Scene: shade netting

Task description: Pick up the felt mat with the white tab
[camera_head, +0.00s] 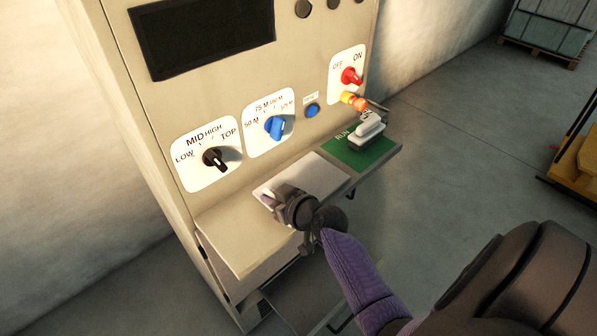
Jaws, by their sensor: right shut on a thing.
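A pale flat mat (318,172) lies on the ledge of a beige control cabinet, left of a green panel. A small white patch (266,197) shows at its near left corner, beside my gripper; it may be the tab. My right gripper (276,199), on a purple arm coming from the lower right, is at the mat's near edge and shut on it. The wrist and fingers hide that edge. The mat looks flat on the ledge; I cannot tell whether any edge is lifted. My left gripper is not in view.
The cabinet face has a black knob (215,158), a blue knob (275,127), a blue button (312,110) and a red switch (351,76). A grey handle (368,133) stands on the green panel (350,155). The ledge's left part (235,235) is bare.

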